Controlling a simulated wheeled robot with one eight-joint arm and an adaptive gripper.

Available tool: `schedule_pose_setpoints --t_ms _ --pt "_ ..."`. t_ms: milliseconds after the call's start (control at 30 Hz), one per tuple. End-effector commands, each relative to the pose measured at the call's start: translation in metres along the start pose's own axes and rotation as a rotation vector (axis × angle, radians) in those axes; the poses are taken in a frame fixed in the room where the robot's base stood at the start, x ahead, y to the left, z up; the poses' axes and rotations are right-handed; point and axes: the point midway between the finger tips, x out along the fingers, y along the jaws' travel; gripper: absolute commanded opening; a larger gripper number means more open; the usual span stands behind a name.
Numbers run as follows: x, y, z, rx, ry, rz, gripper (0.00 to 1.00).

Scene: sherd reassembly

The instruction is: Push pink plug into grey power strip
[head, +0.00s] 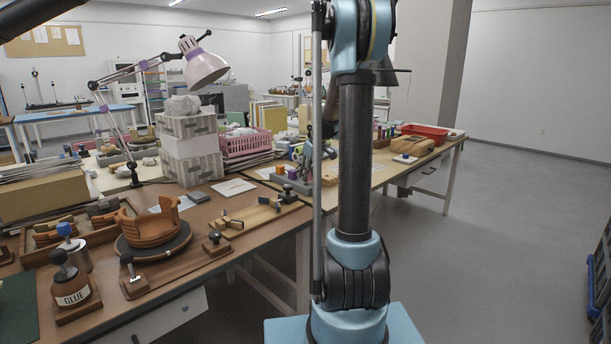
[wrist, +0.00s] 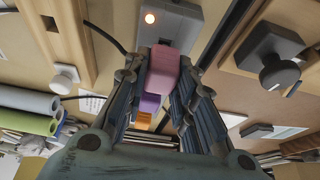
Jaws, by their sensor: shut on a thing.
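The pink plug (wrist: 163,72) is in the middle of the wrist view, between the fingers of my gripper (wrist: 162,68), which is shut on it. The grey power strip (wrist: 181,28) lies just beyond the plug, with a lit orange lamp at one end. A purple block (wrist: 149,103) and an orange block (wrist: 143,120) show in line behind the pink plug, partly hidden. I cannot tell whether the pink plug touches the strip or has entered a socket. In the head view the grey strip (head: 290,184) is on the table, partly hidden by my arm.
A wooden fixture with dark knobs (head: 258,213) lies in front of the strip. A pink basket (head: 246,143) and stacked boxes (head: 190,150) stand behind left. A clay pot (head: 148,228) sits on a dark turntable. A red tray (head: 425,132) is far right.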

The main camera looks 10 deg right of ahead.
Motion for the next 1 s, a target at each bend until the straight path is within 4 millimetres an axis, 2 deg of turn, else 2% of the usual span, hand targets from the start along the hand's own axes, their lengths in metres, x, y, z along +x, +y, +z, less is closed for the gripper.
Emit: schedule_pose_setpoints --t_ms 1000 --pt "0.012 0.000 0.005 0.000 0.000 0.000 0.02"
